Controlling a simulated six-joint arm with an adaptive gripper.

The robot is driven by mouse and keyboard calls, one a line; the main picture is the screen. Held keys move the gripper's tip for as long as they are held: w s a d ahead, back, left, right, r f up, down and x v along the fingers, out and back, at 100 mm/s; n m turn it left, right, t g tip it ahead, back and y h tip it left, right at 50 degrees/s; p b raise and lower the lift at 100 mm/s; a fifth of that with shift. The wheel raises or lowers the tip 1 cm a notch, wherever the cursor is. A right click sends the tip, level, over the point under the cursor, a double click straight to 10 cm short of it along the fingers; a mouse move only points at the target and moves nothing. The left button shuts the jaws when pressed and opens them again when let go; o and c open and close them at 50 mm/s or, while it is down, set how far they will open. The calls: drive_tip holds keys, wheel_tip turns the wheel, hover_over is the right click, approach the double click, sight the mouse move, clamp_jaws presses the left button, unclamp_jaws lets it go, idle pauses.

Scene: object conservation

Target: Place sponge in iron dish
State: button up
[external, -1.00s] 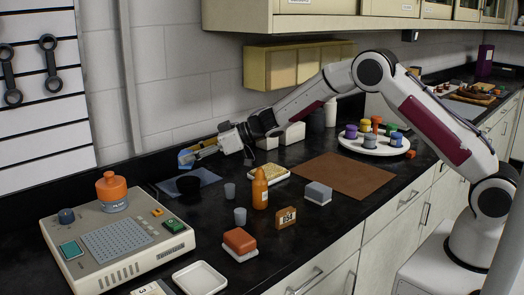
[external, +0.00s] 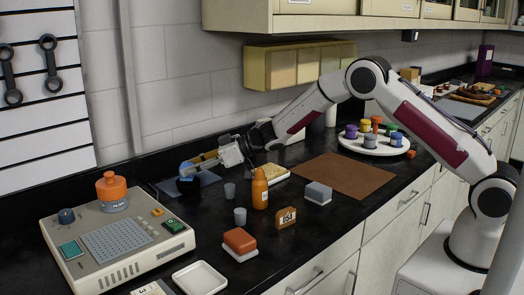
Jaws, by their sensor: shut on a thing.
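A small blue block, which looks like the sponge (external: 186,169), is at the tip of my gripper (external: 196,163). My gripper reaches in from the right and is shut on it. Under it is a round black dish (external: 189,187), which looks like the iron dish, on a dark blue-grey mat (external: 209,177) near the back wall. The sponge is directly above the dish or at its rim. I cannot tell whether they touch. The fingers and sponge partly hide the dish.
A grey cup (external: 230,191), an orange bottle (external: 260,188) and a tray with a yellowish slab (external: 272,174) stand to the right. A beige device (external: 118,240) is at the left front. An orange block (external: 239,240) and white dish (external: 199,278) lie in front.

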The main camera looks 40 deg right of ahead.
drive_tip(key=shift+f, duration=0.3)
drive_tip(key=o, duration=0.9)
drive_tip(key=shift+r, duration=0.15)
drive_tip(key=shift+r, duration=0.5)
drive_tip(key=shift+v, duration=6)
drive_tip(key=shift+f, duration=0.15)
